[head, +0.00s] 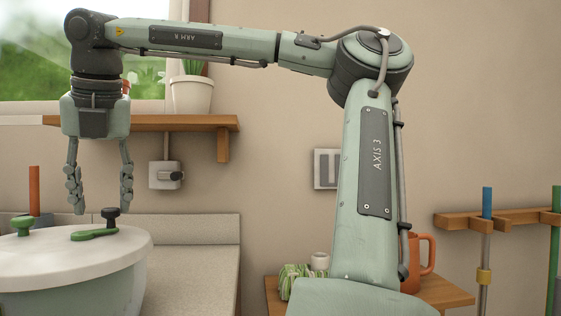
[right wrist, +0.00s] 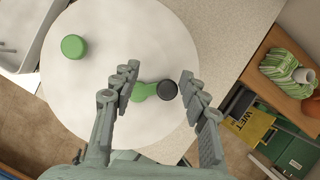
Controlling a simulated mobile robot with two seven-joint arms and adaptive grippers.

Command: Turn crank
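A pale green bowl (head: 75,292) with a round white lid (head: 50,252) stands at the lower left of the head view. A green crank (head: 92,235) with a dark knob (head: 111,215) lies on the lid. A separate green knob (head: 22,224) sits farther left on it. My right gripper (head: 101,204) is open, pointing down over the lid near the dark knob. In the right wrist view its fingers (right wrist: 158,74) are spread on either side of the crank (right wrist: 147,92) and dark knob (right wrist: 167,90), with gaps to both; I see no contact. My left gripper is not in view.
A grey counter (head: 195,255) runs beside and behind the bowl. A wooden shelf (head: 205,123) with a potted plant (head: 192,94) is on the wall behind my right gripper.

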